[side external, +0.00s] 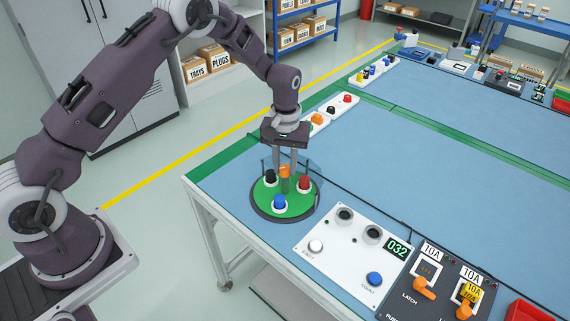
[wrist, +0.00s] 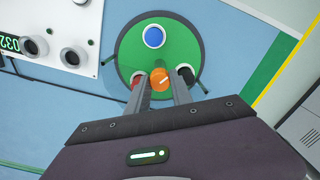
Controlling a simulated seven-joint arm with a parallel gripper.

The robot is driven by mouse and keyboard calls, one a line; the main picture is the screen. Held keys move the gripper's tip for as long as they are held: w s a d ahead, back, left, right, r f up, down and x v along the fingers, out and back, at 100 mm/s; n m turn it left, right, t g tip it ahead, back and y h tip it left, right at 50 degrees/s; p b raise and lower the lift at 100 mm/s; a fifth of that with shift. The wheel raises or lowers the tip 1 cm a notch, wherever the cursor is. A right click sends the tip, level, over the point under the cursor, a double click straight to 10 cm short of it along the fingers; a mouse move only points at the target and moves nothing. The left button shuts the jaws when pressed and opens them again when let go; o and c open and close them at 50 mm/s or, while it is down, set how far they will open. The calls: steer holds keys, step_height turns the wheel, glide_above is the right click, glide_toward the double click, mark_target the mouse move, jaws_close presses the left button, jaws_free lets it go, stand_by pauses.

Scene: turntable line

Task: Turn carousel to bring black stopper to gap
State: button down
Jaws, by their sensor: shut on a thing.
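The carousel is a green disc (side external: 268,203) with a dark rim at the near left corner of the blue table. It carries a black stopper (side external: 270,178) at the left, a blue one (side external: 279,203) at the front and a red one (side external: 304,183) at the right. An orange knob (side external: 284,171) stands at its middle. My gripper (side external: 285,180) points down and is shut on the knob. In the wrist view my fingers (wrist: 160,80) flank the orange knob (wrist: 160,77), partly hiding the black stopper (wrist: 186,75) and red stopper (wrist: 138,79). I cannot clearly make out the gap.
A white panel (side external: 335,248) with buttons and a "032" display stands right of the carousel. Beyond it is a dark latch box (side external: 437,285) with orange levers. A white strip with coloured pieces (side external: 318,121) lies behind my gripper. The table's middle (side external: 400,155) is clear.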

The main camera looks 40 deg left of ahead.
steer(key=shift+w+r+n, duration=0.1)
steer(key=shift+n, duration=9.2)
steer(key=c, duration=1.1)
jaws_free()
